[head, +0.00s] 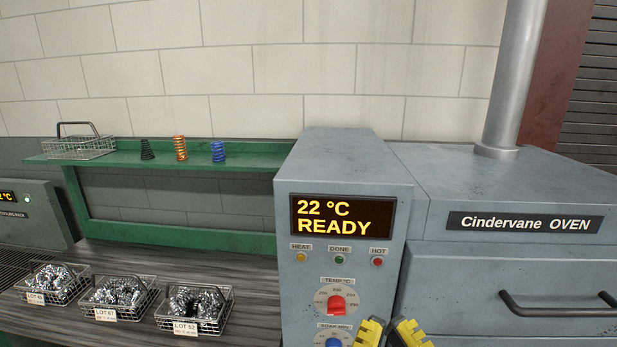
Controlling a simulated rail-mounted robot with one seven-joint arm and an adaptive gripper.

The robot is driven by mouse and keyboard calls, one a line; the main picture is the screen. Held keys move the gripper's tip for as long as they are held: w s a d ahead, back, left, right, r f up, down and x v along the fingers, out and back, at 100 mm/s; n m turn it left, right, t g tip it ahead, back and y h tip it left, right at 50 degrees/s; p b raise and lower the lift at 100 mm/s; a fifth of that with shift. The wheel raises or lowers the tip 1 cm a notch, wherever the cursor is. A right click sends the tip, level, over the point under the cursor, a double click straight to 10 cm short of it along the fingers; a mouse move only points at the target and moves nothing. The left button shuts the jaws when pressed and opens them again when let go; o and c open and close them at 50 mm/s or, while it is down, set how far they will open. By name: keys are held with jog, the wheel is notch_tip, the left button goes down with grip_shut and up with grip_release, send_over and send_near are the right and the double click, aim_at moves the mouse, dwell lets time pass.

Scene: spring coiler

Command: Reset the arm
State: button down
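My gripper (391,333) shows at the bottom edge of the head view, with two yellow-padded fingertips pointing up. The fingertips are apart, with a gap between them and nothing seen in it, so it is open. It appears in front of the lower right part of the grey control box (346,165), close to the blue knob (334,342) in the picture. Its distance from the box is hard to tell. The rest of my arm is out of view.
The Cindervane oven (430,280), with its dark handle (560,306), stands on the right. The box display reads 22 °C READY. Wire baskets of springs (197,322) sit on the bench at left. A green shelf (110,160) holds three springs (180,148) and an empty-looking basket (80,147).

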notch_tip(320, 180, up, 31)
jog(key=p, duration=2.8)
